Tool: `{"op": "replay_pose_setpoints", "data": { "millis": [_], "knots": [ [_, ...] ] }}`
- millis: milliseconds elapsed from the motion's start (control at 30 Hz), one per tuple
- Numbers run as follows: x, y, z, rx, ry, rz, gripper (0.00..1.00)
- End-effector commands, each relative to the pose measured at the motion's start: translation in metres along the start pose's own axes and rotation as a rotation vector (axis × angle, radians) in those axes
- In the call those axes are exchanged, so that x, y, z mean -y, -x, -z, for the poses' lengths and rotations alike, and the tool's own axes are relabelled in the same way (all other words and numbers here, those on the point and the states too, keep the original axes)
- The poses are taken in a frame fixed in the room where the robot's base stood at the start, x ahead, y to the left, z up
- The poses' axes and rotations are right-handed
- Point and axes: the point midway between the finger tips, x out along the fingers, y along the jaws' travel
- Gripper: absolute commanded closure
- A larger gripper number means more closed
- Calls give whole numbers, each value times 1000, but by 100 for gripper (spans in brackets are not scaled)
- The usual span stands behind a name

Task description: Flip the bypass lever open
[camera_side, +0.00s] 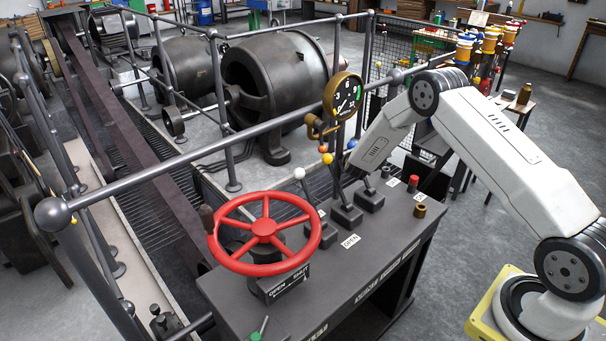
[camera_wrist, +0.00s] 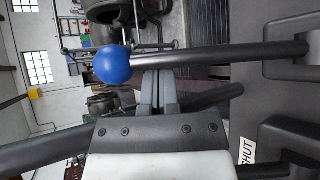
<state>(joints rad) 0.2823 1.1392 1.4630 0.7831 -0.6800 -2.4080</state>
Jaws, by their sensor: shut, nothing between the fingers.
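Three levers stand in a row on a dark console (camera_side: 225,290) in the side view: one with a white knob (camera_side: 299,173), one with a yellow-orange knob (camera_side: 327,158), one with a blue knob (camera_side: 352,143). I cannot read which is the bypass lever. An OPEN label (camera_side: 350,241) lies on the near side of the lever bases. In the wrist view, the blue-knobbed lever (camera_wrist: 215,54) crosses in front of my gripper (camera_wrist: 160,75). My gripper is shut and empty, its tips close beside the shaft near the blue knob (camera_wrist: 112,65); contact is unclear. A SHUT label (camera_wrist: 247,150) shows too.
A red handwheel (camera_side: 264,228) stands on the left of the console. A round gauge (camera_side: 343,96) rises behind the levers. A grey railing (camera_side: 180,162) runs behind the console. A red button (camera_side: 413,183) and a brass fitting (camera_side: 420,211) stand at the right.

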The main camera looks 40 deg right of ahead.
Motion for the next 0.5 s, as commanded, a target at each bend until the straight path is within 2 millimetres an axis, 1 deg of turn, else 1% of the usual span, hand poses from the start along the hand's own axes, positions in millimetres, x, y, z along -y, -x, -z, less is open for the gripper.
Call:
{"op": "replay_pose_setpoints", "data": {
  "millis": [500],
  "knots": [
    [0, 7, -6, 1, -45, -54, 100]
  ]
}}
